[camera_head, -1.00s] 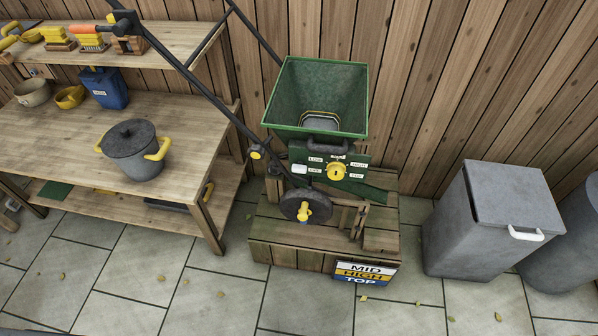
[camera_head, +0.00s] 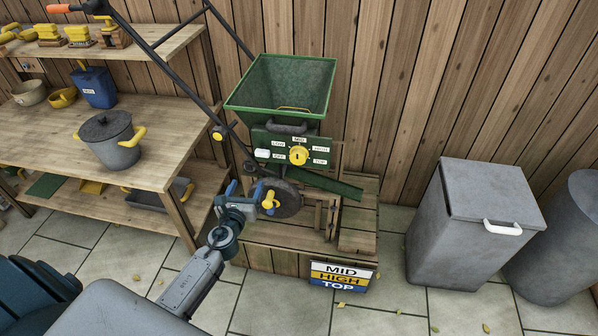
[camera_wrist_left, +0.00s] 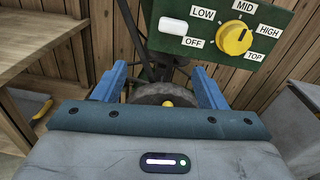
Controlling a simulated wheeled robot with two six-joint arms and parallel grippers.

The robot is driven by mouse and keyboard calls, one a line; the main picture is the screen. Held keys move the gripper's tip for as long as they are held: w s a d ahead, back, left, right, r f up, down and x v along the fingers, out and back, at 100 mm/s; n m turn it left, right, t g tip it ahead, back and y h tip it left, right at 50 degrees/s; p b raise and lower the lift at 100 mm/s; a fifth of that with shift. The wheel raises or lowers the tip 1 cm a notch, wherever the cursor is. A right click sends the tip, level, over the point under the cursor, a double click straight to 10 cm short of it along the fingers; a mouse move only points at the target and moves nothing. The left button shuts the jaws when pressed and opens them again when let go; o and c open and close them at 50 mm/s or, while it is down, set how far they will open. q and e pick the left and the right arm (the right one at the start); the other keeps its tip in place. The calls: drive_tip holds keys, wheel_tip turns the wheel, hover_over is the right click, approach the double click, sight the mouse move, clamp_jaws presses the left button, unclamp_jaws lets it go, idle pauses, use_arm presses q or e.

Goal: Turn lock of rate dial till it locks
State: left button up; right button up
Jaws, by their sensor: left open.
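The yellow rate dial (camera_head: 298,156) sits on the green panel (camera_head: 268,139) of the spreader, with labels OFF, LOW, MID, HIGH and TOP around it. In the left wrist view the dial (camera_wrist_left: 235,40) is at the upper right, and its black mark points up and right, between MID and HIGH. A white part (camera_wrist_left: 172,26) is left of the dial. My left gripper (camera_head: 247,186) is open and empty, below and left of the dial, near the black wheel (camera_head: 287,198). Its blue fingers frame the wheel in the wrist view, apart from the dial. My right gripper is not in view.
The spreader's green hopper (camera_head: 282,85) stands above the panel, on a wooden crate (camera_head: 357,225). A sign (camera_head: 341,276) reads MID, HIGH, TOP. A workbench (camera_head: 62,128) with a pot is at left. A grey bin (camera_head: 470,240) stands at right; paving lies between.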

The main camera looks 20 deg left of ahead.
sight(261, 155)
use_arm(q)
drive_tip(key=shift+m+t, duration=0.4)
drive_tip(key=shift+m, duration=0.3)
drive_tip(key=x, duration=0.3)
drive_tip(key=d+r+x, duration=0.1)
drive_tip(key=x, duration=0.3)
drive_tip(key=r+x, duration=0.1)
drive_tip(key=x, duration=0.2)
drive_tip(key=shift+w+d, duration=0.2)
drive_tip(key=shift+w, duration=0.15)
drive_tip(key=shift+w+a, duration=0.15)
drive_tip(key=shift+w, duration=0.3)
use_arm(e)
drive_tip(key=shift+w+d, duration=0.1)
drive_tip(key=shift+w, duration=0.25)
